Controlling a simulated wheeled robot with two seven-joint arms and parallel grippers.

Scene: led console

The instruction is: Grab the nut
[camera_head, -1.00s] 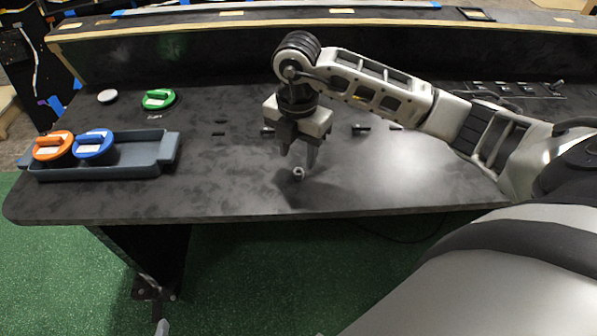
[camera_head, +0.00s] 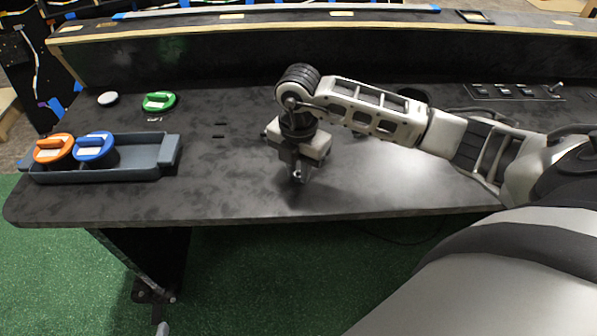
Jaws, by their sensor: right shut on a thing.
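The nut (camera_head: 298,175) is a small grey metal piece near the front middle of the black table (camera_head: 220,190). Only a bit of it shows between my fingertips. My right gripper (camera_head: 299,177) points down at the tabletop and is shut on the nut, at or very near the table surface. The fingers hide most of the nut, so I cannot tell whether it still touches the table. My left gripper is not in view.
A grey tray (camera_head: 140,173) at the left holds an orange-handled piece (camera_head: 53,148) and a blue-handled piece (camera_head: 94,147). A green-handled piece (camera_head: 158,101) and a white disc (camera_head: 107,99) lie behind it. Switches (camera_head: 502,91) sit at the back right. The front middle is clear.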

